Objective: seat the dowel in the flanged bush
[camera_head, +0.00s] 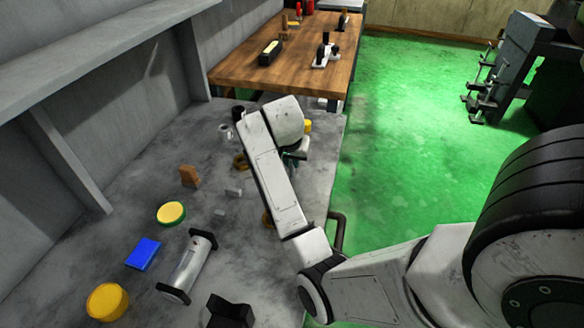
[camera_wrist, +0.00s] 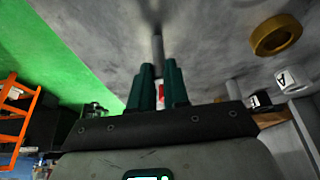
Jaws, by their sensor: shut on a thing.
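My gripper (camera_wrist: 158,66) shows two dark green fingers in the wrist view, shut on a thin grey dowel (camera_wrist: 157,46) that sticks out past the fingertips toward the grey bench top. In the head view the green fingers (camera_head: 296,155) show just below my arm's end, near the bench's right edge; the dowel cannot be made out there. A brass-coloured ring (camera_wrist: 276,35) lies on the bench to the right of the dowel in the wrist view, apart from it. It may be the flanged bush; a similar ring (camera_head: 240,161) shows left of my arm in the head view.
The grey bench (camera_head: 140,218) holds a grey cylinder with black ends (camera_head: 189,264), a blue block (camera_head: 143,253), yellow round pieces (camera_head: 107,302) and an orange-brown block (camera_head: 189,175). A white piece marked "A" (camera_wrist: 288,80) stands near the ring. A wooden table (camera_head: 230,71) is behind.

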